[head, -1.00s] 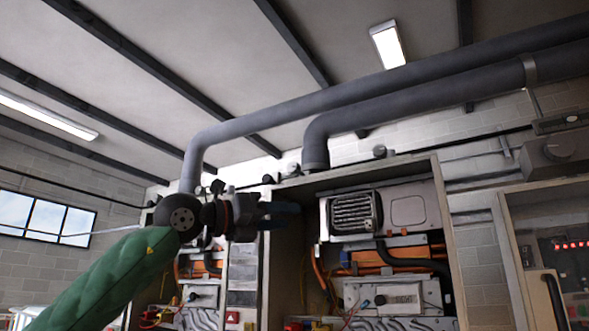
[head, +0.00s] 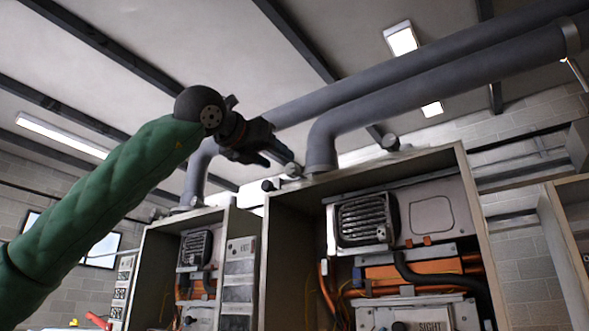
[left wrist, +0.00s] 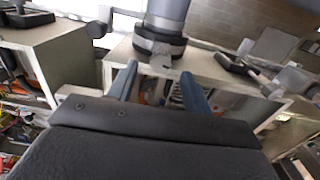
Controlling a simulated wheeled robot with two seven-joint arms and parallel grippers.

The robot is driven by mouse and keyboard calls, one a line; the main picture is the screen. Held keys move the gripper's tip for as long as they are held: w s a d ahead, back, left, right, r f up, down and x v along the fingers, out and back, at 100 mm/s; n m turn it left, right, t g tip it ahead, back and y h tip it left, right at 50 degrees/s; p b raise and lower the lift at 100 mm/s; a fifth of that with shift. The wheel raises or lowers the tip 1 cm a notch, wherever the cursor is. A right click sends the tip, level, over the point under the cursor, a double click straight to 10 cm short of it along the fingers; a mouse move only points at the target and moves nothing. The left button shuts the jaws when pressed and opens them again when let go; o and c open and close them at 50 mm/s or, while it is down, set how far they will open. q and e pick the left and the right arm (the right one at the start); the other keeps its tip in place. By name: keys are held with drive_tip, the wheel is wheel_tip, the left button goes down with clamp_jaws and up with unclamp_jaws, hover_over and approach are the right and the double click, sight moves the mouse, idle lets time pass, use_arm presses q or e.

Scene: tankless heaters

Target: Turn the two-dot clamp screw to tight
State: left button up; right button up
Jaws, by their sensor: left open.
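I cannot make out two-dot marks, so I cannot tell which part is the two-dot clamp screw. Small dark round knobs show by the cabinet tops in the head view: one right of the near pipe (head: 390,142) and one at the cabinet's left corner (head: 267,185). My left gripper (head: 283,161) is raised near the top left of the open heater cabinet, left of the grey pipe's foot. In the left wrist view its two blue-grey fingers (left wrist: 160,82) are apart, with nothing seen between them but the cabinet behind. My right gripper is not in view.
The near grey flue pipe (head: 322,148) rises from the cabinet (head: 455,165); its dark collar (left wrist: 160,43) lies just beyond my fingers in the left wrist view. A second open cabinet (head: 150,260) stands at left. A vented unit (head: 362,219) sits inside the near cabinet.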

sight(289, 167)
use_arm(q)
drive_tip(key=p+x, duration=0.1)
drive_tip(key=x, duration=0.2)
drive_tip(key=shift+w+d, duration=0.2)
drive_tip(key=shift+d, duration=0.05)
drive_tip(key=x, duration=0.2)
drive_tip(key=shift+w+d+f+p, duration=0.1)
drive_tip(key=shift+w+d+p, duration=0.15)
drive_tip(key=shift+w+p, duration=0.15)
drive_tip(key=shift+w+d, duration=0.3)
drive_tip(key=shift+s+a, duration=0.1)
drive_tip(key=shift+a, duration=0.05)
drive_tip(key=c, duration=1)
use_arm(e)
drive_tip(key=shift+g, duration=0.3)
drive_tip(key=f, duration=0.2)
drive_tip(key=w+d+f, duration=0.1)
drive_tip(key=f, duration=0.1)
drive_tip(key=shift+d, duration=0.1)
